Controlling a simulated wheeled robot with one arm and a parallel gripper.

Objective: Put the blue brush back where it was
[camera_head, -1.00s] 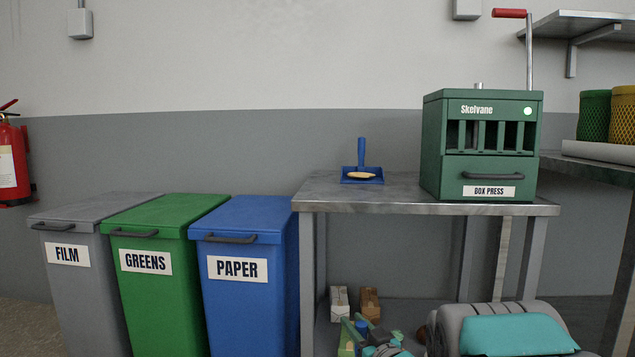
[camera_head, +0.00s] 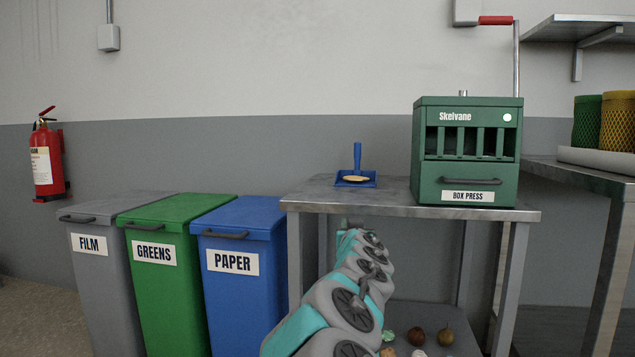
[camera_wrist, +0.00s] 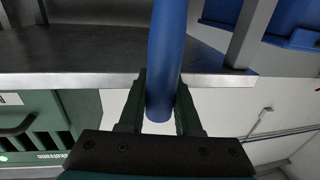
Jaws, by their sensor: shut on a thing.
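The blue brush (camera_wrist: 166,60) shows in the wrist view as a thick blue handle between the two dark green fingers of my gripper (camera_wrist: 160,108). My gripper is shut on this handle; the brush's other end runs out of the picture. In the head view my gripper (camera_head: 346,226) is just below and in front of the metal table's front edge, and my arm hides the brush there. A blue dustpan (camera_head: 357,162) with an upright handle and something tan in it stands on the table (camera_head: 312,196).
The green box press (camera_head: 466,150) stands on the table's right side. Grey (camera_head: 90,270), green (camera_head: 160,285) and blue (camera_head: 237,290) bins stand left of it. Several small round items lie low under the table. The tabletop between dustpan and press is clear.

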